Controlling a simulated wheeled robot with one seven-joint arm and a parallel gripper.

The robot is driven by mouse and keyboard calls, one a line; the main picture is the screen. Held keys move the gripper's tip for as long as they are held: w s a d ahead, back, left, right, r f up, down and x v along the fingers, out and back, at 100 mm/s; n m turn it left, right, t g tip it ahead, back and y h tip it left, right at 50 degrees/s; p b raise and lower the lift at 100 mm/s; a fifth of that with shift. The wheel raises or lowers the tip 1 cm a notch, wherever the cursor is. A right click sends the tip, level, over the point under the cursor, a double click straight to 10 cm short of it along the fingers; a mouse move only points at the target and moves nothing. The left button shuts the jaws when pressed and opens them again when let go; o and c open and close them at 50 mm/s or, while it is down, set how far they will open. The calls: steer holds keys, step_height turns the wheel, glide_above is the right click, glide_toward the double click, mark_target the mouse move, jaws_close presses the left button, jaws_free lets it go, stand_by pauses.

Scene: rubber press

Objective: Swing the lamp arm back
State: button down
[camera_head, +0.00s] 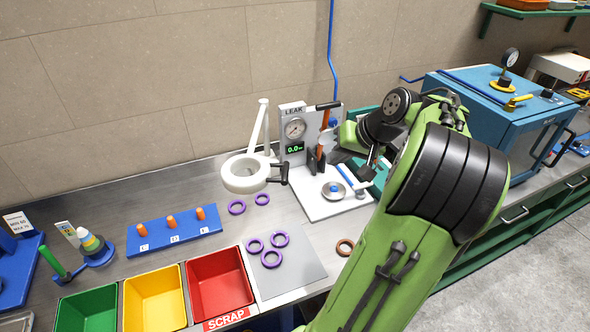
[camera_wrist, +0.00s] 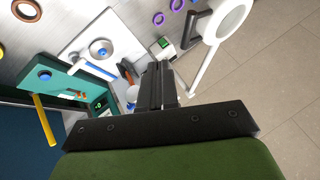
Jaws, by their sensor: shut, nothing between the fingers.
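The lamp has a white ring head (camera_head: 245,174) on a white jointed arm (camera_head: 262,128), with a black handle (camera_head: 279,173) at its right side. The head hangs over the back of the bench, left of the leak tester. In the wrist view the lamp head (camera_wrist: 231,17) is at the upper right, with its black handle (camera_wrist: 187,30) toward my fingers. My gripper (camera_head: 316,161) is shut and empty in front of the leak tester, right of the handle and apart from it. My black fingers (camera_wrist: 156,72) also show in the wrist view.
The leak tester (camera_head: 295,130) with a gauge and an orange lever stands close behind my gripper. Purple rings (camera_head: 272,257) lie on a grey mat. Green, yellow and red bins (camera_head: 221,283) line the front. A blue oven (camera_head: 500,110) stands at the right.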

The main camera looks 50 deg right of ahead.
steer(key=w+a+f+b, duration=0.1)
steer(key=w+f, duration=0.7)
steer(key=w, duration=0.1)
steer(key=shift+w+a, duration=0.15)
steer(key=shift+a, duration=0.25)
